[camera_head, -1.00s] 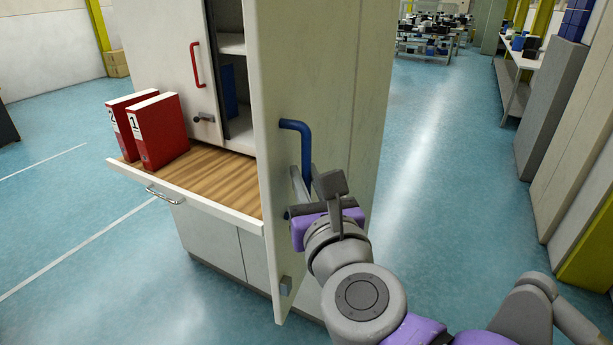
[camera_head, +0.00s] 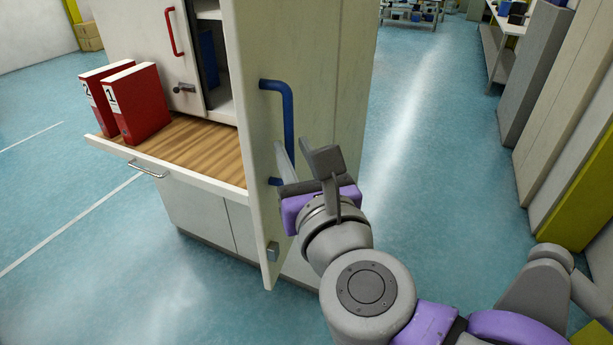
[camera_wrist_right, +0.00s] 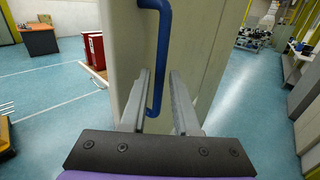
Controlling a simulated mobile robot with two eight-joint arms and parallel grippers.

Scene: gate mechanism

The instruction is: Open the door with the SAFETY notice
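A pale cabinet door (camera_head: 257,150) stands swung out from its cabinet, with a blue bar handle (camera_head: 289,105) on its face. No SAFETY notice is legible on it. My right gripper (camera_head: 303,163) is at the lower part of this handle. In the right wrist view its two fingers (camera_wrist_right: 161,105) are apart, and the handle's lower end (camera_wrist_right: 153,105) shows between them, nearer the left finger. I cannot tell whether they touch. A second door (camera_head: 160,50) with a red handle (camera_head: 171,32) looks shut. My left gripper is out of view.
Red binders (camera_head: 140,105) stand on a pulled-out wooden shelf (camera_head: 200,150) left of the open door. Free blue floor (camera_head: 430,150) lies to the right, up to grey cabinets (camera_head: 540,75) along the right side.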

